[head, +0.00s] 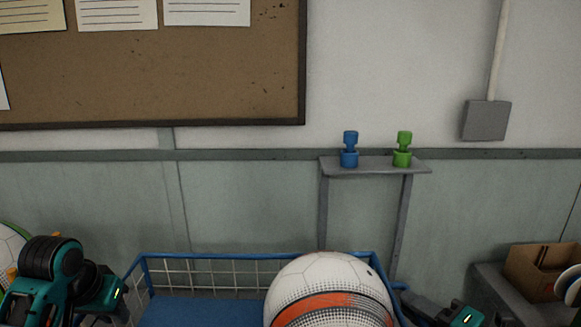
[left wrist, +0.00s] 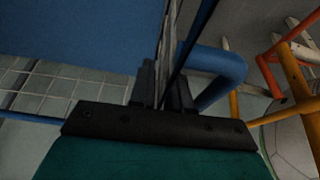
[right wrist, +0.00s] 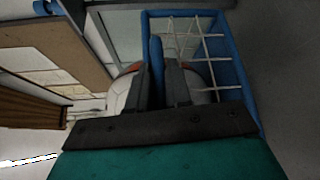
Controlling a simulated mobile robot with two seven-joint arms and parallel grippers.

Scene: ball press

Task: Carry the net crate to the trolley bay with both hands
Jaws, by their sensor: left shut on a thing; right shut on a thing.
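The net crate (head: 205,257) has a blue tube frame and white wire mesh sides, and is at the bottom of the head view. A large white ball with an orange band (head: 330,290) is in its right part. The blue floor of the crate shows to the left of the ball. My left gripper (left wrist: 165,85) is shut on the crate's left end, with blue frame tube beside the fingers. My right gripper (right wrist: 170,85) is shut on the crate's right end, next to blue frame and mesh. In the head view, the fingertips are hidden. No trolley bay can be made out.
A small grey wall shelf (head: 375,166) holds a blue fitting (head: 349,150) and a green fitting (head: 402,150). A cardboard box (head: 540,270) stands on a grey surface at the right. Another ball (head: 12,243) and orange tubes (left wrist: 285,70) are at the left.

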